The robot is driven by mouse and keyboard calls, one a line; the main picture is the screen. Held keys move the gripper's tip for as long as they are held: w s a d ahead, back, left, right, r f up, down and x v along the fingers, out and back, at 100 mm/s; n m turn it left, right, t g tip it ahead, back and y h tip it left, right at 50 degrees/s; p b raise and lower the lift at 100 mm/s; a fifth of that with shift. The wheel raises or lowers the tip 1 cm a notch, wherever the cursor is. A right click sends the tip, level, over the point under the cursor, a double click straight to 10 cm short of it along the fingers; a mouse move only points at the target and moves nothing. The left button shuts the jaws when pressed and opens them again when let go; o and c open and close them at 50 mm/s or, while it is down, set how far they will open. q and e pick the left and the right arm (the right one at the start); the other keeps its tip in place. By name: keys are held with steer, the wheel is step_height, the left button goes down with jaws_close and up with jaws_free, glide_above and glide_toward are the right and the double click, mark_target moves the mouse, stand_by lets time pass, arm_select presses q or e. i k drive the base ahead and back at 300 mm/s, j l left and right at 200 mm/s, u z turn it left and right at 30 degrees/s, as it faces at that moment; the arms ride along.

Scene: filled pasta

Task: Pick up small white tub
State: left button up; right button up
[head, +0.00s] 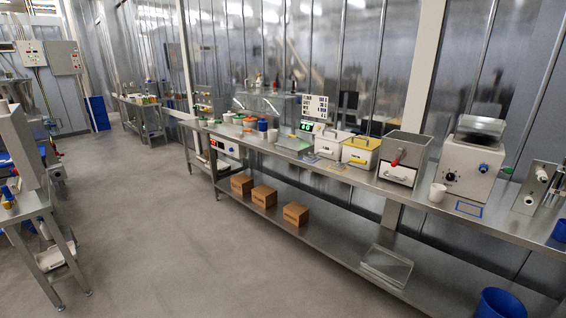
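A small white tub (437,192) stands upright on the long steel bench (405,190) that runs along the right wall. It is near the front edge, between the grey box machine with a red knob (403,158) and the white machine with a black dial (466,165). Another small whitish container (228,118) is farther back on the bench, too small to make out well. Neither of my grippers shows in the head view.
A blue-outlined rectangle (469,210) lies right of the tub. Cardboard boxes (264,196) and a clear tray (386,266) sit on the lower shelf. A blue bin (500,304) is at bottom right. The grey floor (190,255) in front is open.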

mark_target(272, 133)
steer(key=i, duration=3.1)
steer(key=i+z, duration=0.15)
steer(key=i, duration=0.05)
